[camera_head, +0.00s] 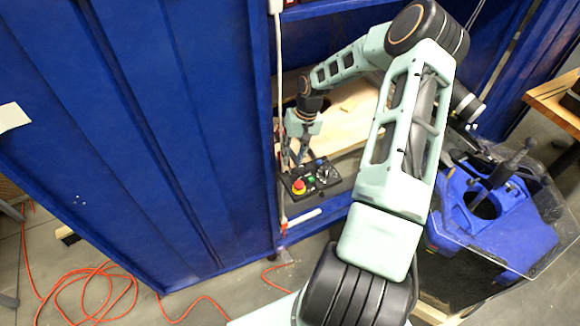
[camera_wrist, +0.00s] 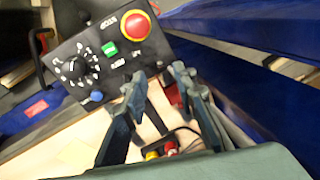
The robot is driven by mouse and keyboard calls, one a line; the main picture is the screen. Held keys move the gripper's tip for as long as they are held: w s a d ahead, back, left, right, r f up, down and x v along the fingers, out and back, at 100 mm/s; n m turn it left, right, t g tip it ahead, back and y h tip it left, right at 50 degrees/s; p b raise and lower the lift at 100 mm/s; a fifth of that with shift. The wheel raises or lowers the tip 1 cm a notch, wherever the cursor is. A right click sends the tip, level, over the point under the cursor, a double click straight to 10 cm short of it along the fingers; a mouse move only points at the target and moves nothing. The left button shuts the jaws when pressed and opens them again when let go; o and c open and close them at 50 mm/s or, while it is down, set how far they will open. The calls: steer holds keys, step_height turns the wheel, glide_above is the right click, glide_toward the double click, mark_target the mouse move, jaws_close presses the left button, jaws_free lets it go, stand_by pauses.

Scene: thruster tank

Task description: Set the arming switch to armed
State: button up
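A black control box (camera_wrist: 85,40) has a red mushroom button on a yellow base (camera_wrist: 136,24), a green button (camera_wrist: 109,48), a black dial with white marks (camera_wrist: 75,68) and a blue knob (camera_wrist: 96,96). I cannot tell which control is the arming switch, nor read its setting. In the head view the box (camera_head: 323,187) sits on the bench's front edge. My gripper (camera_wrist: 160,80) is open, with a gap between its fingertips and nothing held. In the head view my gripper (camera_head: 291,163) is just above the box's left rear side, beside the red button.
Blue cabinet walls (camera_head: 150,130) stand close to the left of the gripper. A wooden bench top (camera_head: 345,130) lies behind the box. A blue machine part under a clear cover (camera_head: 480,215) stands at right. An orange cable (camera_head: 100,280) lies on the floor.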

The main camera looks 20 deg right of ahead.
mark_target(290, 174)
steer(key=f, duration=0.2)
steer(key=a+f, duration=0.1)
steer(key=f, duration=0.2)
steer(key=shift+w+f+p, duration=0.1)
steer(key=shift+f+p, duration=0.2)
steer(key=shift+p, duration=0.05)
steer(key=shift+a, duration=0.1)
jaws_close()
